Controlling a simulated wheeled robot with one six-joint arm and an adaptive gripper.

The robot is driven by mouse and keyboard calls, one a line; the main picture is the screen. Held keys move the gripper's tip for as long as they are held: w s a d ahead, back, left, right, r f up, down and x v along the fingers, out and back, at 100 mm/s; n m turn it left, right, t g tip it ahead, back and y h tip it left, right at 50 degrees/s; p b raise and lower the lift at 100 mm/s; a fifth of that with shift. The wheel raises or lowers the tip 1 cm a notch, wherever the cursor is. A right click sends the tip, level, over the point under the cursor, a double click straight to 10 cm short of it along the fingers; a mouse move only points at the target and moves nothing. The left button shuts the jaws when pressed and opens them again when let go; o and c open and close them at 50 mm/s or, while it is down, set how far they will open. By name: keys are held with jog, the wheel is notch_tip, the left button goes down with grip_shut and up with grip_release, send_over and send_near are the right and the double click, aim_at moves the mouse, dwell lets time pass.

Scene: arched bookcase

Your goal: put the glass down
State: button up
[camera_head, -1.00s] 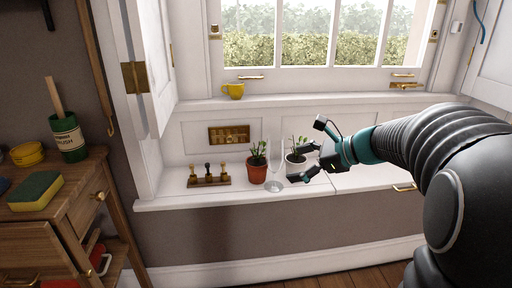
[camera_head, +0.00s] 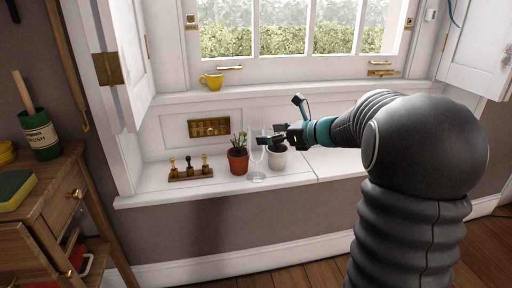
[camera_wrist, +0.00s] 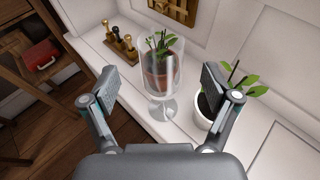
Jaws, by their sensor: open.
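The glass (camera_head: 257,160) is a clear stemmed glass standing upright on the white window ledge (camera_head: 215,186), in front of the plants. In the wrist view the glass (camera_wrist: 163,78) stands ahead of my gripper, with the terracotta pot seen through its bowl. My gripper (camera_head: 268,140) is beside the glass in the head view, reaching in from the right. In the wrist view my gripper (camera_wrist: 160,85) has its two fingers spread wide, one to each side of the glass; I cannot tell whether either touches it.
A terracotta potted plant (camera_head: 238,160) and a white potted plant (camera_head: 277,157) stand close by the glass. A rack of stamps (camera_head: 190,172) is to the left. A yellow cup (camera_head: 212,82) sits on the upper sill. The ledge's right part (camera_head: 345,160) is clear.

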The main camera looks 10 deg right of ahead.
jog(key=shift+b+x, duration=0.3)
jog(key=shift+x, duration=2.35)
jog(key=c, duration=1.4)
jog(key=shift+d+r, duration=0.1)
jog(key=shift+c, duration=0.2)
